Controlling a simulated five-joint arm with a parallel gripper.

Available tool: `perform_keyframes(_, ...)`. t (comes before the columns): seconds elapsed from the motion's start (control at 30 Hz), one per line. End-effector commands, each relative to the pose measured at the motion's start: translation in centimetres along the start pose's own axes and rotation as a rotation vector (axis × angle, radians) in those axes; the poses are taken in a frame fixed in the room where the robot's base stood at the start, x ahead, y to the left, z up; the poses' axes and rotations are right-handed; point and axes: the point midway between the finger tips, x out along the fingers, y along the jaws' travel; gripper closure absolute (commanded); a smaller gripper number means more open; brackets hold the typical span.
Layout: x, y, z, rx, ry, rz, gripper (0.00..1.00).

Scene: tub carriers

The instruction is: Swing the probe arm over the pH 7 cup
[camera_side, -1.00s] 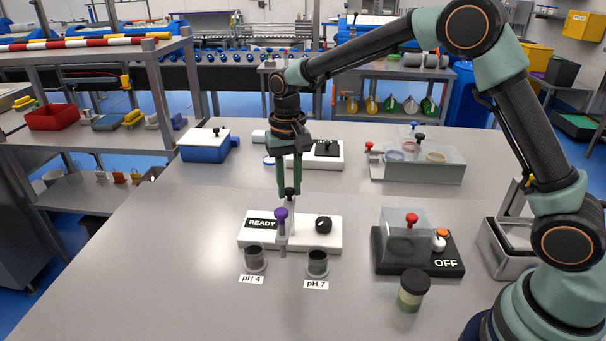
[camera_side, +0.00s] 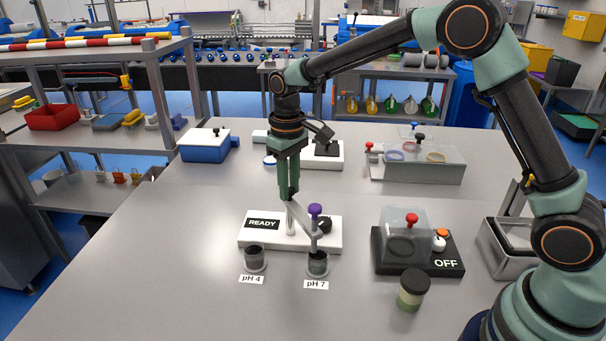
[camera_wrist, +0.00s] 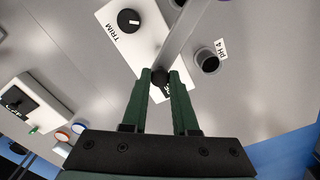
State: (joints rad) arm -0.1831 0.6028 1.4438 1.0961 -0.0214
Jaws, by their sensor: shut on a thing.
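The probe station is a white base (camera_side: 263,242) marked READY with a dark dial (camera_side: 324,224). Its grey probe arm (camera_side: 303,221) runs from the central post towards the front right. The purple-topped probe (camera_side: 314,212) at its end lines up with the pH 7 cup (camera_side: 318,264); the height of its tip is unclear. The pH 4 cup (camera_side: 254,259) stands to the left, clear of the probe. My gripper (camera_side: 289,196) is shut on the dark pivot knob (camera_wrist: 160,77) above the post. The wrist view shows the probe arm (camera_wrist: 184,35) leading away from the knob; the probe end is out of frame.
Right of the station are a dark unit (camera_side: 446,268) marked OFF with a clear cover and a dark-lidded jar (camera_side: 412,291). A clear-walled box (camera_side: 418,172) and a blue-white box (camera_side: 205,146) stand further back. The table's front left is bare.

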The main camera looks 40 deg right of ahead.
Motion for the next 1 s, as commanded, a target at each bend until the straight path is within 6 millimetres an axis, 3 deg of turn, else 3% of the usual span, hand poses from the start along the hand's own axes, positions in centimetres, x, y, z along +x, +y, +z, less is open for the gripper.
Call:
perform_keyframes(0.3, -0.26, 0.01, -0.08, -0.103, 0.004, 0.000, 1.00)
perform_keyframes(0.77, -0.29, 0.01, -0.12, -0.118, 0.005, 0.000, 1.00)
perform_keyframes(0.8, -0.29, 0.01, -0.12, -0.118, 0.005, 0.000, 0.65)
perform_keyframes(0.87, -0.25, 0.00, -0.10, -0.118, 0.005, 0.000, 0.43)
perform_keyframes(1.0, -0.17, 0.00, -0.07, -0.117, 0.003, 0.000, 0.43)
